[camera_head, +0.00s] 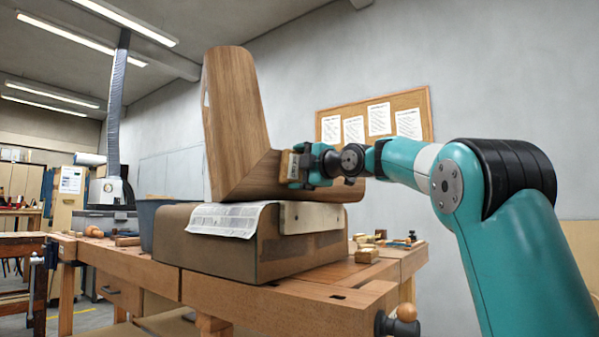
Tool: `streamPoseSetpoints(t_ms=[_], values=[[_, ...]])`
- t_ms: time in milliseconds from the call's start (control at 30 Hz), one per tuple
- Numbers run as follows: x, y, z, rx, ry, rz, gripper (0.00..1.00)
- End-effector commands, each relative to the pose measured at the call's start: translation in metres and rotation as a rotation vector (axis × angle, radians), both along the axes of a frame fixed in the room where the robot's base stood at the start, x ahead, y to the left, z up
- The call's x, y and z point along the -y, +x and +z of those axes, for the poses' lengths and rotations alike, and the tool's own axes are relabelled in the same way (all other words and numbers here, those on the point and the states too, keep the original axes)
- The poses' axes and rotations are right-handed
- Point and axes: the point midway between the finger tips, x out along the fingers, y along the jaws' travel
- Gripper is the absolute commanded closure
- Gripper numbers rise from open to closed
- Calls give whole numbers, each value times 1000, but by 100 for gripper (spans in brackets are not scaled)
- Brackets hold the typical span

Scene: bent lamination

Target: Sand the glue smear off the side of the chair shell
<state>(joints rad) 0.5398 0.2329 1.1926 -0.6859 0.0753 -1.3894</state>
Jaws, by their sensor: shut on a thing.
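The chair shell (235,120) is a bent, wood-grained piece with a tall upright back and a seat part running right. It rests on a brown padded block (212,251) on the workbench. My gripper (296,166) is shut on a small tan sanding block (288,164), held at the side of the shell near the bend. The block looks against or very near the wood; I cannot tell whether it touches. No glue smear is clearly visible; my gripper and the block cover part of that side. A small pale patch (206,97) shows on the back's left edge.
A printed sheet (227,219) and a pale wooden board (311,217) lie at the padded block's top edge. The wooden workbench (270,300) has small wood blocks (367,255) at right, a blue-grey bin (150,222) at left and a vise handle (405,313) in front.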

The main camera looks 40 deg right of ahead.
Motion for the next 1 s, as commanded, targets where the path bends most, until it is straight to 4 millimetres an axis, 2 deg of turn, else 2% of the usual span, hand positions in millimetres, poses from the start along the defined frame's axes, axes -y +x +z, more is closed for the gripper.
streamPoseSetpoints(t_ms=[433,1000], values=[[-10,-45,-3,2,-1,-2,29],[-14,-58,-2,3,-1,-1,29]])
